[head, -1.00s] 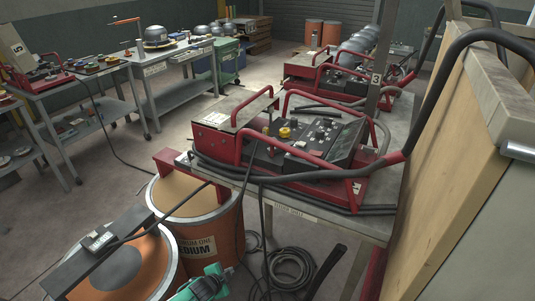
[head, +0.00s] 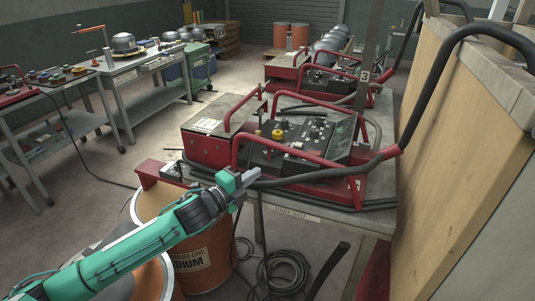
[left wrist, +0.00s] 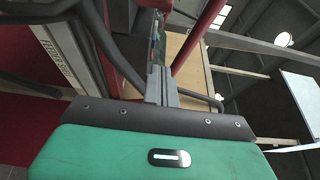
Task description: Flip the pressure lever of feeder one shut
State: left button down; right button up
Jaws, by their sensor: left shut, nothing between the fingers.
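The red feeder (head: 215,143) with its black control panel (head: 310,137) and red tube handles sits on the grey shelf table in the middle of the head view. I cannot pick out its pressure lever for certain among the small parts. My left gripper (head: 250,177), on a green arm, is at the front left edge of the feeder table, close to the black cables and in front of the feeder. Its grey fingers (left wrist: 161,85) are shut and empty in the left wrist view, pointing past a red bar and the panel's edge. My right gripper is not in view.
Orange drums (head: 205,255) stand below the feeder table, partly behind my left arm. Thick black cables run along the table's front edge. A wooden panel (head: 465,150) closes off the right. A second red feeder (head: 285,73) stands behind. Open floor lies left.

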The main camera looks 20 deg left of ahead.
pick_arm(q)
jog(key=shift+w, duration=0.1)
jog(key=w+p, duration=0.1)
jog(key=w, duration=0.2)
jog(key=w+d+p, duration=0.1)
jog(key=w+p, duration=0.1)
jog(key=w, duration=0.2)
jog(key=w+p, duration=0.1)
jog(key=w, duration=0.3)
jog(key=shift+d+p, duration=0.25)
jog(key=shift+p, duration=0.15)
jog(key=shift+w+a, duration=0.2)
jog(key=shift+a, duration=0.25)
